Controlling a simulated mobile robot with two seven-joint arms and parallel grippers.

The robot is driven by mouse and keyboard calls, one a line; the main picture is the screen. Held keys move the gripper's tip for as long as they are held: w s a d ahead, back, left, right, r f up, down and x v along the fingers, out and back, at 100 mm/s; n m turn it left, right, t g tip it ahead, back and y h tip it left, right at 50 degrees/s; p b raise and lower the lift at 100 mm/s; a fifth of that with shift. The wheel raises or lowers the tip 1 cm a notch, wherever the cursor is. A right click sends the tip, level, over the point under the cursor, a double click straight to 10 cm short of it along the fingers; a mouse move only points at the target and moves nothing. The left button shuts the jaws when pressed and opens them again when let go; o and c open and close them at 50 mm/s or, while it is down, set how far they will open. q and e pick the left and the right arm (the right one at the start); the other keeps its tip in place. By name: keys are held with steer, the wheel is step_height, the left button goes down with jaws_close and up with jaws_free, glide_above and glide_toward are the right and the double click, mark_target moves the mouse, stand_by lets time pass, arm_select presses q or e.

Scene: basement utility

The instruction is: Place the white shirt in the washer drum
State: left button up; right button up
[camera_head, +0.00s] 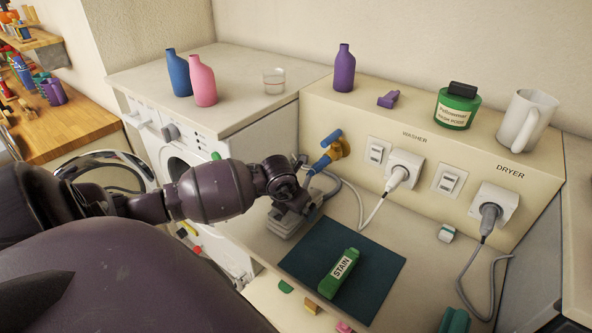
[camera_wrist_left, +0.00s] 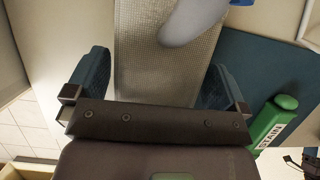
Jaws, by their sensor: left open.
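I cannot pick out a white shirt for certain. A pale, finely woven piece (camera_wrist_left: 150,60) lies between the fingers of my left gripper (camera_wrist_left: 155,90) in the left wrist view; whether it is folded cloth I cannot tell. In the head view my left gripper (camera_head: 297,198) is above a pale grey piece (camera_head: 284,222) on the counter. The gripper is open. The white washer (camera_head: 262,135) stands behind my left arm, and a round chrome-rimmed door (camera_head: 108,158) shows at its left. The drum's inside is mostly hidden by my arm. My right gripper is not in view.
A dark teal mat (camera_head: 372,262) bears a green stain bottle (camera_head: 339,273) right of the gripper. A blue-handled tap (camera_head: 330,140), hose and plugged cords (camera_head: 376,212) are close behind. Blue and pink (camera_head: 202,82) bottles stand on the washer.

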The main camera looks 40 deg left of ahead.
arm_select(q)
steer(key=shift+w+f, duration=0.2)
steer(key=shift+f, duration=0.35)
steer(key=shift+c, duration=0.5)
steer(key=c, duration=0.8)
steer(key=shift+c, duration=0.2)
steer(key=shift+r, duration=0.15)
